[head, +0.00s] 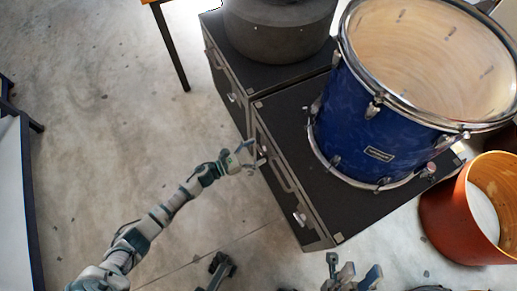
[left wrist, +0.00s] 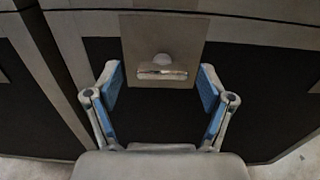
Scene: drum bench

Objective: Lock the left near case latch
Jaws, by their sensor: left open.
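The black case (head: 284,117) with metal edges stands under a blue drum. Its left near latch (left wrist: 162,72) shows in the left wrist view as a metal plate with a small rounded knob and a bright bar below it. I cannot tell whether it is locked. My left gripper (head: 247,156) is at the case's front face, at the left latch. In the left wrist view its blue-padded fingers (left wrist: 160,88) are open on either side of the latch, with nothing between them. My right gripper (head: 353,268) is at the bottom of the head view, away from the case, its fingers apart.
The blue drum (head: 365,115) covers much of the case top. Another latch (head: 300,217) sits farther right on the front. A second case (head: 275,75) with a dark round case (head: 280,32) on it adjoins behind. An orange drum shell (head: 450,222) stands right. The floor at left is clear.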

